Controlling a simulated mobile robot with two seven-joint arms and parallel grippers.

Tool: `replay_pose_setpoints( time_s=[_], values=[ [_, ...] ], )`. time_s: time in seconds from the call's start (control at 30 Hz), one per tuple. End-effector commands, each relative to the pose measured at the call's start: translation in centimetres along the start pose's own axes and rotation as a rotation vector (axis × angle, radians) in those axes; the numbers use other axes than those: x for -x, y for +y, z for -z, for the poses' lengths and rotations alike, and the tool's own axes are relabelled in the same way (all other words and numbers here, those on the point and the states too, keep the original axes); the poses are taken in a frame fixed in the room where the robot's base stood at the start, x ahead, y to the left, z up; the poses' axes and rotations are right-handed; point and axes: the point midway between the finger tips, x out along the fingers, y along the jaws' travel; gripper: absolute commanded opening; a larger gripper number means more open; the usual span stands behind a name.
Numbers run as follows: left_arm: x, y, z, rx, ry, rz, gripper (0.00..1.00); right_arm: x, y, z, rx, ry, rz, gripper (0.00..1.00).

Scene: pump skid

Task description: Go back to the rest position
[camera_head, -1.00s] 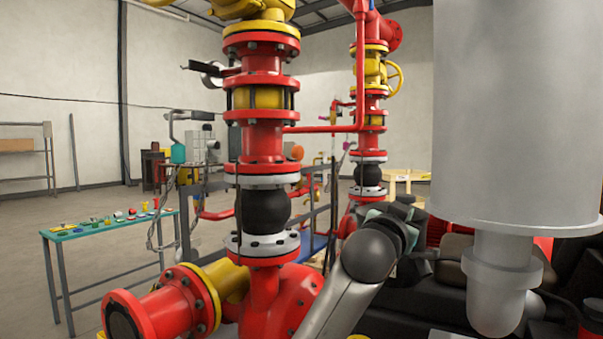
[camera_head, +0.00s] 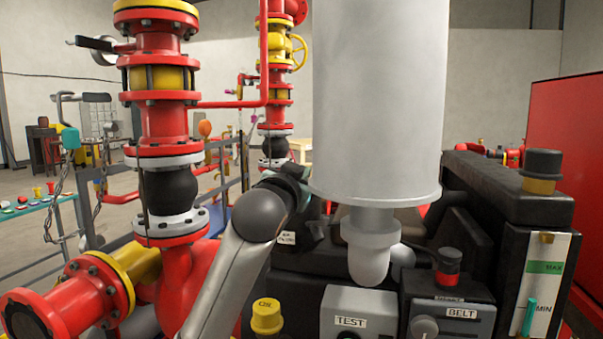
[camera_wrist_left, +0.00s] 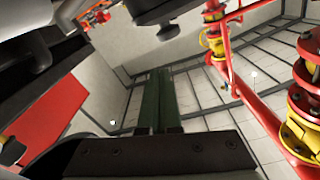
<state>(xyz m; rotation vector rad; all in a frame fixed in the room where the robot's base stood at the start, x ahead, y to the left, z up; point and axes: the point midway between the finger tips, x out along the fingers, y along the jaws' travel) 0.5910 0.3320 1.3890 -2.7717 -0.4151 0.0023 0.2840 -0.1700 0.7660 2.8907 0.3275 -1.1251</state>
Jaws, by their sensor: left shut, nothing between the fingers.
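My left arm reaches in from the bottom of the head view, its grey link rising to a dark wrist (camera_head: 287,187) in front of the engine. The large grey cylinder hides part of what lies beyond the wrist, so the fingertips are not clear there. In the left wrist view my left gripper (camera_wrist_left: 158,78) shows as two dark green fingers side by side, closed together with nothing between them. Pale wall and roof panels and red piping lie behind the fingers. My right gripper is in neither view.
A red pipe column (camera_head: 165,120) with a black bellows (camera_head: 168,192) stands left of the arm. The grey cylinder (camera_head: 376,100) hangs close on the right. A TEST box (camera_head: 355,308), a BELT box (camera_head: 450,315) and a level gauge (camera_head: 540,285) stand at lower right.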

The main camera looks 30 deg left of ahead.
Motion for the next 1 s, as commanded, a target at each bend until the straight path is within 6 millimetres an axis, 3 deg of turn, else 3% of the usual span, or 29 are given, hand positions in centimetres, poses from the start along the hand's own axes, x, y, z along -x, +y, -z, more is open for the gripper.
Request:
replay_pose_setpoints(
  time_s=[0.1,0.33,0.5,0.73,0.87,1.0],
  values=[
    [2.6,0.1,-0.4,0.0,0.002,0.001,0.0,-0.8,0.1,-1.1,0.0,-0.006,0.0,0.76],
    [6.2,0.1,-0.3,0.001,0.0,0.001,0.0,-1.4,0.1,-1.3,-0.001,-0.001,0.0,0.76],
    [7.4,0.0,-0.2,0.0,-0.002,0.001,0.0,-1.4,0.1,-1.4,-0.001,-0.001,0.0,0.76],
    [7.5,0.3,-0.6,-0.002,-0.01,-0.004,0.0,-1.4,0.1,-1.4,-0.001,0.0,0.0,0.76],
    [7.2,2.3,-3.9,-0.015,-0.07,-0.045,0.0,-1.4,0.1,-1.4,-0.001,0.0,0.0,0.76],
    [7.6,6.5,-11.1,-0.038,-0.201,-0.134,0.0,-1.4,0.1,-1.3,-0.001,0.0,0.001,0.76]
  ],
)
